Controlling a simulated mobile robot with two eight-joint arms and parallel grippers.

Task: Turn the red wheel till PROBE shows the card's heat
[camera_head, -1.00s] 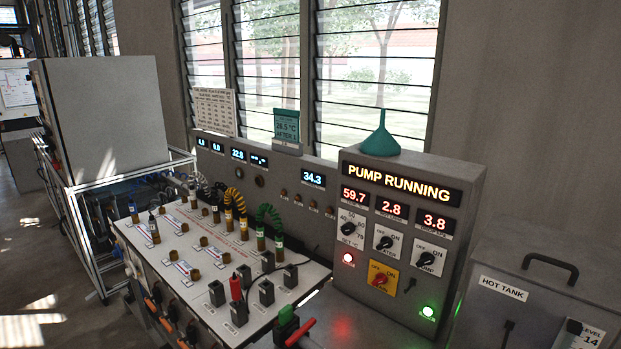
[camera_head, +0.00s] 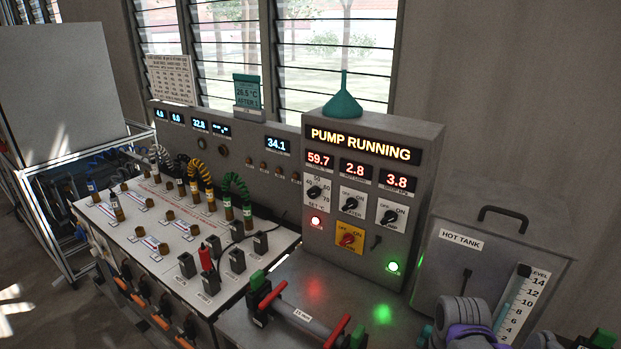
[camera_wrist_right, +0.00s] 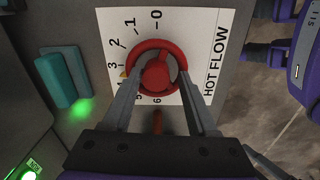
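The red wheel (camera_wrist_right: 157,70) sits on a white HOT FLOW dial plate (camera_wrist_right: 220,30) in the right wrist view, with a small yellow mark near 3 to 4. My right gripper (camera_wrist_right: 160,88) has a finger on each side of the wheel, against its rim with no clear gap. In the head view the wheel is hidden. The card (camera_head: 248,94) on top of the back panel reads 26.5 °C. A lone blue display (camera_head: 277,144) near it reads 34.1; its label is too small to read. My left gripper is not in view.
The control box (camera_head: 420,225) shows PUMP RUNNING, with readings 59.7, 2.8 and 3.8. The hot tank (camera_head: 440,262) stands at the right with a level gauge. A white board (camera_head: 140,220) with plugs and hoses lies left. A teal funnel (camera_head: 343,101) sits on the box.

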